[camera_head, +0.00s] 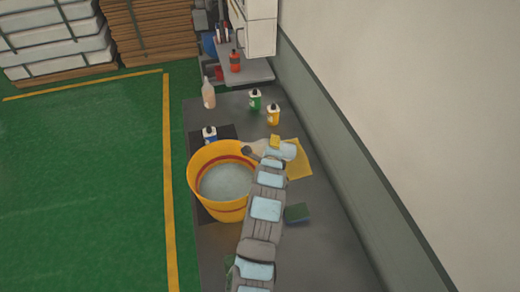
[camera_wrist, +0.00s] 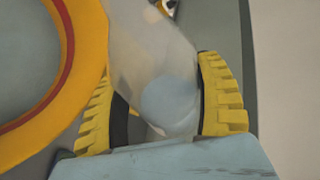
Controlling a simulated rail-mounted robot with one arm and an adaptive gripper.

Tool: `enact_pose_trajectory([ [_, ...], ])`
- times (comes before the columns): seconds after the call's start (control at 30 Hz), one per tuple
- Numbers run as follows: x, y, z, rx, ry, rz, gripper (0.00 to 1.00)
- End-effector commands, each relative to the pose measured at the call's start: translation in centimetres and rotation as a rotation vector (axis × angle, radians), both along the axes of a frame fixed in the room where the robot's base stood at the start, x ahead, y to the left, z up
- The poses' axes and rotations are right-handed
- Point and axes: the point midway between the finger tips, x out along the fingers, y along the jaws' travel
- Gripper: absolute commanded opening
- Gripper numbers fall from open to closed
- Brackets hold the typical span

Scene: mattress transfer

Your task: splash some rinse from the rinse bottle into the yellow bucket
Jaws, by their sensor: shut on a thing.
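The yellow bucket (camera_head: 227,213) with a red band stands on the dark bench and holds pale, frothy liquid; its rim (camera_wrist: 88,95) also shows at the left of the wrist view. My gripper (camera_head: 268,150) is at the bucket's upper right edge, shut on a pale translucent bottle, taken as the rinse bottle (camera_head: 258,146). In the wrist view the bottle (camera_wrist: 150,50) sits between the yellow finger pads. Its label and any stream of rinse cannot be made out.
Blue-labelled (camera_head: 209,135), green (camera_head: 255,99), yellow (camera_head: 273,114) and pinkish (camera_head: 208,93) bottles stand on the bench behind the bucket. A yellow cloth (camera_head: 298,160) and a green sponge (camera_head: 297,213) lie to the right, near the wall.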

Motion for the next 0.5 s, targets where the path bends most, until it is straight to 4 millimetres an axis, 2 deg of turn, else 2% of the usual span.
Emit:
enact_pose_trajectory([
  [0.1, 0.0, -0.3, 0.4, 0.02, 0.001, -0.006, 0.29],
  [0.27, -0.1, 0.2, 1.4, 0.107, 0.016, -0.007, 0.29],
  [0.5, -0.4, 1.6, 3.3, 0.339, 0.063, -0.005, 0.29],
])
